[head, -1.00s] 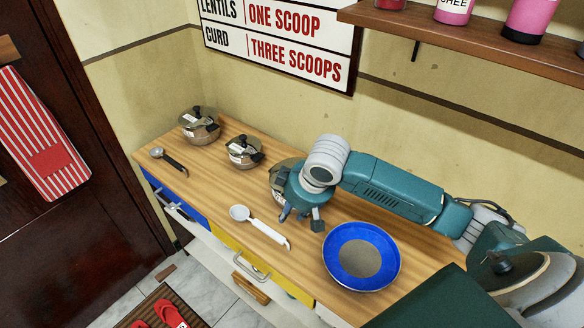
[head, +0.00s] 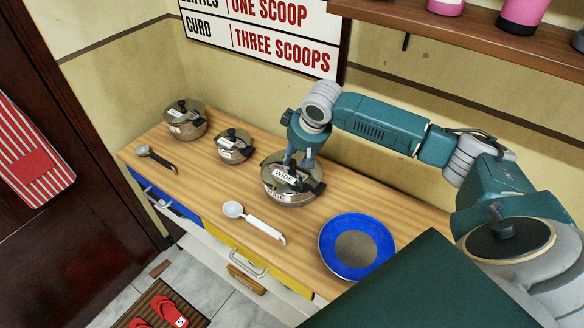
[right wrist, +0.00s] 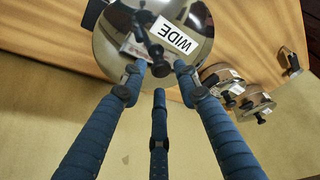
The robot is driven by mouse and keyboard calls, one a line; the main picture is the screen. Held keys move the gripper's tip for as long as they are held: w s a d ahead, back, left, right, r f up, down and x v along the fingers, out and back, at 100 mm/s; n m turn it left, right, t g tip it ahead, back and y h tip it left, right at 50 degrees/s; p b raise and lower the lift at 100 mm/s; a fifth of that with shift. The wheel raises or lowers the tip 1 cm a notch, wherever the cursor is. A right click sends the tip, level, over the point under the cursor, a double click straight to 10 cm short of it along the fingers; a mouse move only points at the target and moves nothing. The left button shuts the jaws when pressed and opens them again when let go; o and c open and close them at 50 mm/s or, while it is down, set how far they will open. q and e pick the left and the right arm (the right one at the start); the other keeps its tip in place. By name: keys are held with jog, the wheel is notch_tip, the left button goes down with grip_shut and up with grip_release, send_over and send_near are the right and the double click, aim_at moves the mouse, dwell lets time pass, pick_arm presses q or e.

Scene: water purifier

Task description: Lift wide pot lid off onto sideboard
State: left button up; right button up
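The wide pot (head: 290,200) is a shiny metal pot with black handles on the wooden sideboard. Its lid (head: 275,165) is on it and bears a white WIDE label. In the right wrist view, the lid (right wrist: 115,35) shows a black knob (right wrist: 150,42) at its middle. My right gripper (head: 298,165) is over the lid, fingers pointing down. In the right wrist view, its fingers (right wrist: 159,72) are apart, with the tips beside the knob and nothing clearly held between them. My left gripper is out of view.
Two smaller lidded pots (head: 184,120) (head: 233,147) stand left of the wide pot on the sideboard (head: 180,180). A dark-handled spoon (head: 155,157), a white ladle (head: 250,220) and a blue plate (head: 330,237) lie near the front. A shelf (head: 470,40) overhangs the back right.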

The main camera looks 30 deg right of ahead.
aim_at(292, 161)
jog(key=shift+x, duration=1.6)
jog(key=shift+w+r, duration=0.1)
jog(key=shift+r, duration=0.1)
grip_shut()
